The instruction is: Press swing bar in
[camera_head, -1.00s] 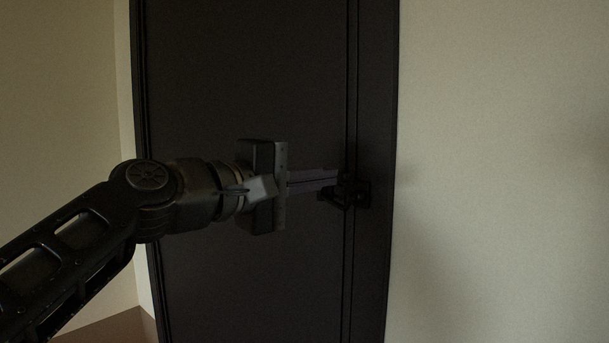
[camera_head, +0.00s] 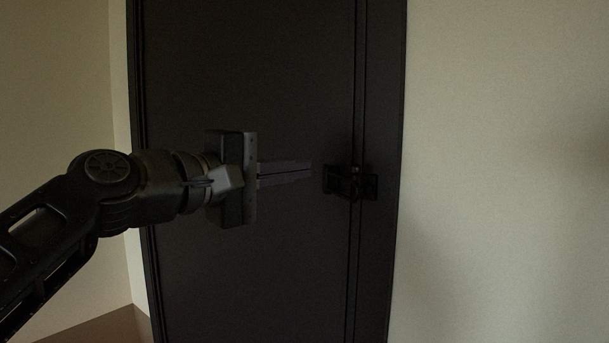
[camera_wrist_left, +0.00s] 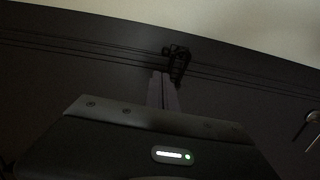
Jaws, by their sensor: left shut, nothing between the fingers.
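The dark swing bar (camera_head: 345,182) sits across the seam between the dark door (camera_head: 250,80) and its frame, near the door's right edge. It also shows in the left wrist view (camera_wrist_left: 178,62), just beyond the fingertips. My left gripper (camera_head: 310,169) is shut and empty. Its fingers point right at the swing bar, with a small gap between the fingertips and the bar in the head view. The bar is dark against dark, so its exact fold is hard to tell. My right gripper is out of view.
The dark door frame (camera_head: 382,100) stands right of the seam, and a pale wall (camera_head: 500,150) fills the right side. Another pale wall (camera_head: 60,80) is on the left. A metallic handle-like part (camera_wrist_left: 311,118) shows at the right edge of the left wrist view.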

